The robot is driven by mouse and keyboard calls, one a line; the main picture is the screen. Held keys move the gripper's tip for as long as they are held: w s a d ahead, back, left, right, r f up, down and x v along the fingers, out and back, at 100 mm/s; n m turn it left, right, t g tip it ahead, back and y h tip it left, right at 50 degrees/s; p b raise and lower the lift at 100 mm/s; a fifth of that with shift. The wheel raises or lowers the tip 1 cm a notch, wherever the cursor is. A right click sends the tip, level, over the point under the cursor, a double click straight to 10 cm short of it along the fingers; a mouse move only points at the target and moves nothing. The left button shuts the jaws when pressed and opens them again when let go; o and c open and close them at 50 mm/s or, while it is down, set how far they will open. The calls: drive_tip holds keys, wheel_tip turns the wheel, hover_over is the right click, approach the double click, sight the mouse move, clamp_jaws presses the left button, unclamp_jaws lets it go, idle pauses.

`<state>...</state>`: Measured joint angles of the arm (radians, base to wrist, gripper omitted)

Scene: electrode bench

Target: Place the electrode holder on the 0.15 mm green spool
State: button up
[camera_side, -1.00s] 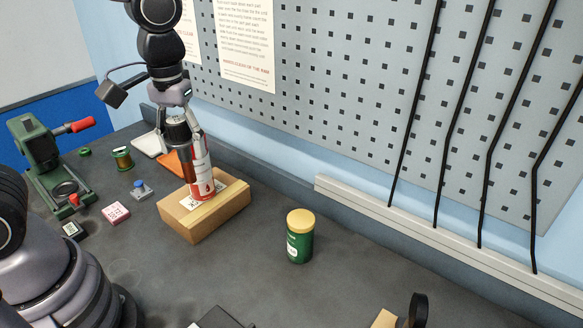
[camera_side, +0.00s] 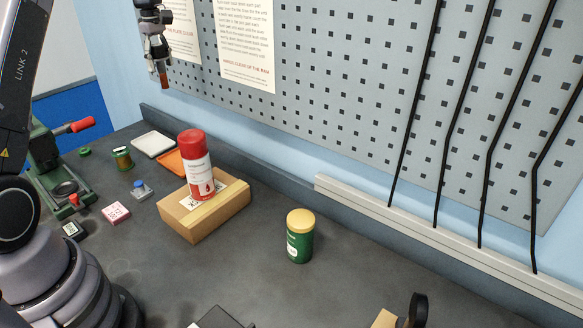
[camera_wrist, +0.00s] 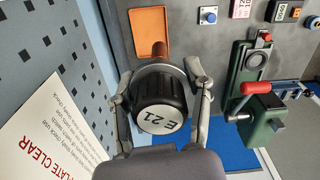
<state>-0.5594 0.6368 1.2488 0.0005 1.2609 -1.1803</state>
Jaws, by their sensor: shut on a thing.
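My gripper (camera_side: 158,62) is high at the upper left of the side view, in front of the pegboard. It is shut on the electrode holder, a black ribbed body marked "E 21" (camera_wrist: 160,118) with a copper-coloured rod. The rod (camera_side: 164,80) points down in the side view and is clear of the bench. In the wrist view my fingers (camera_wrist: 158,80) grip the holder from both sides. A small green-flanged spool (camera_side: 123,158) with copper-coloured winding stands on the bench below, apart from the holder. Its size marking is not readable. I cannot make it out in the wrist view.
A cardboard box (camera_side: 222,213) carries a red-topped can (camera_side: 198,165). An orange tray (camera_side: 172,163) and a white tray (camera_side: 153,144) lie behind. A green press (camera_side: 45,160) stands left, a yellow-lidded green jar (camera_side: 300,238) right.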

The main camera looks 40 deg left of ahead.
drive_tip(key=s+a+f+n, duration=0.1)
drive_tip(key=s+a+n, duration=0.3)
drive_tip(key=a, duration=0.9)
drive_tip(key=n, duration=0.3)
hover_over(120, 151)
drive_tip(key=f, duration=0.1)
drive_tip(key=shift+d+f, duration=0.1)
drive_tip(key=shift+f, duration=10.5)
drive_tip(key=o, duration=1.2)
drive_tip(key=shift+f, duration=0.2)
drive_tip(key=shift+o, duration=0.2)
drive_tip(key=shift+r, duration=0.1)
